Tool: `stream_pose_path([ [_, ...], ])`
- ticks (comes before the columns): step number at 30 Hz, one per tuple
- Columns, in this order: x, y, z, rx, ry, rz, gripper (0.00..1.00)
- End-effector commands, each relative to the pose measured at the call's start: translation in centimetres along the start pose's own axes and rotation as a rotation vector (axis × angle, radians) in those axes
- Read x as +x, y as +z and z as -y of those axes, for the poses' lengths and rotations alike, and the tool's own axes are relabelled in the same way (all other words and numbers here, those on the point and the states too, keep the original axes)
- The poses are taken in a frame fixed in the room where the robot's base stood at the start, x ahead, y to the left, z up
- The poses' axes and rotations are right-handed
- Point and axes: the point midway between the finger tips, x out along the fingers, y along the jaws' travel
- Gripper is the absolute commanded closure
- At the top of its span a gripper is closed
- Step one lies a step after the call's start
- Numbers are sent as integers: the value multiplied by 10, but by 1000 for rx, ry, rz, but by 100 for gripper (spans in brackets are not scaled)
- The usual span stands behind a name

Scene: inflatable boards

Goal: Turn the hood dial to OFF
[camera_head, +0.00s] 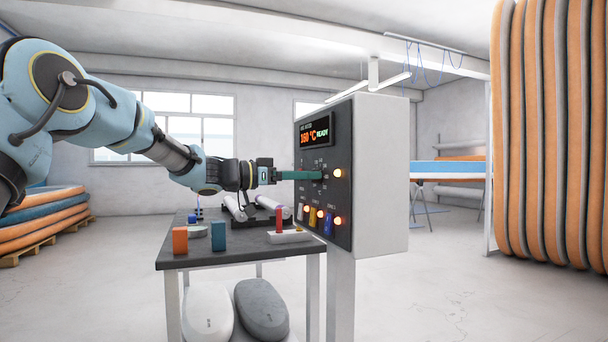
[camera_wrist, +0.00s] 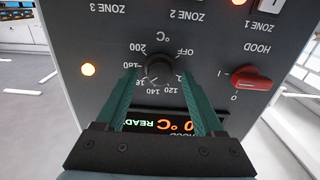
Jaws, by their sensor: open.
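The black round dial (camera_wrist: 160,68) sits on the dark panel, ringed by a temperature scale and an OFF mark; the wrist view shows it upside down. Which mark its pointer faces is too small to tell. My gripper (camera_wrist: 160,75) is open, with a green finger on each side of the dial and small gaps visible between them. In the head view my gripper (camera_head: 318,175) reaches the panel face and hides most of the dial. The display (camera_head: 314,135) reads 160 °C READY.
A red switch (camera_wrist: 252,78) labelled HOOD, marked I and 0, is beside the dial. Lit lamps (camera_head: 338,173) and coloured zone switches (camera_head: 313,216) are on the control box (camera_head: 382,180). A dark-topped table (camera_head: 235,248) with small blocks stands left of the box.

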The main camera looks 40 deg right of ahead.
Motion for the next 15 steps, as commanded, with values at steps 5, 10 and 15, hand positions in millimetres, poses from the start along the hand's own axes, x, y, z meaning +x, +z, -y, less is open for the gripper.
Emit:
stream_pose_path([
  [5, 0, 0, 0, 0, 0, 0, 30],
  [10, 0, 0, 0, 0, 0, 0, 44],
  [15, 0, 0, 0, 0, 0, 0, 63],
])
